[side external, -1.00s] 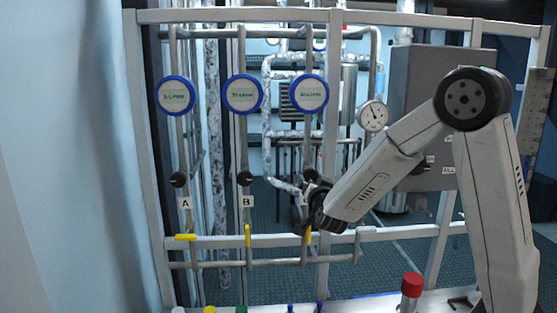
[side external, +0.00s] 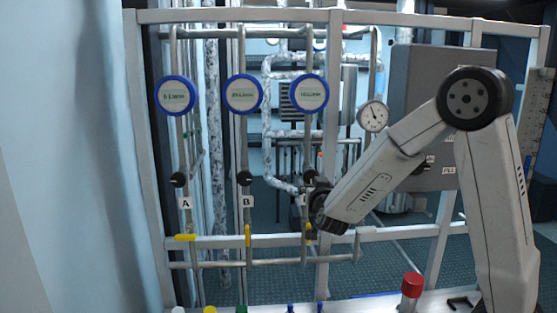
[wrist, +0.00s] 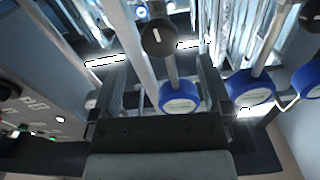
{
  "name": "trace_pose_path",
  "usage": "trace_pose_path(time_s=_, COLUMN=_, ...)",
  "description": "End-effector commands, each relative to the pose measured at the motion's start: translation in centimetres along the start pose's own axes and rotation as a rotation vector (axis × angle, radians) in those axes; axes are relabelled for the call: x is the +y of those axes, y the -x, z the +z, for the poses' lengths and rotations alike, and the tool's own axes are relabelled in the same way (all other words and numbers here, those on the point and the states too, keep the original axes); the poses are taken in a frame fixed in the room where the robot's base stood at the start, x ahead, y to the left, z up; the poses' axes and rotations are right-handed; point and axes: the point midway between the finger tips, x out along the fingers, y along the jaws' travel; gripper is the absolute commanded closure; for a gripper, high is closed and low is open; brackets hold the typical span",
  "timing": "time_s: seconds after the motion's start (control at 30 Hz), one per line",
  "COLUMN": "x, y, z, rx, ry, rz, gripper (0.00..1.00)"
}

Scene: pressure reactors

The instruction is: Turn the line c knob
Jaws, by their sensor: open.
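The line C knob (side external: 310,176) is a black round knob on the rightmost of three vertical pipes in the side view, just above my gripper (side external: 312,215). Its own label is mostly hidden by my gripper. In the wrist view the black knob (wrist: 158,37) shows a short white mark, nearly upright in the picture. My gripper (wrist: 160,75) is open there, its fingers on either side of the line C pipe, with nothing held. The knob appears beyond the fingertips; I cannot tell the exact gap.
Matching knobs sit on line A (side external: 178,180) and line B (side external: 244,178). Blue-rimmed round gauges (side external: 309,94) are above. Yellow valve handles (side external: 185,238) are below. The metal frame (side external: 334,130) stands close by. A red-capped bottle (side external: 411,285) stands on the bench.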

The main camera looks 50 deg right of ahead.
Motion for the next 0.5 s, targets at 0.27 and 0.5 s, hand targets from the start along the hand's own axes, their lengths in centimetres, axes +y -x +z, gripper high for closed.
trace_pose_path(time_s=0.27, x=0.0, y=-1.0, z=0.0, rx=-0.001, ry=-0.002, rz=0.001, gripper=0.01)
trace_pose_path(time_s=0.5, x=0.0, y=-3.5, z=0.0, rx=-0.001, ry=-0.003, rz=0.001, gripper=0.01)
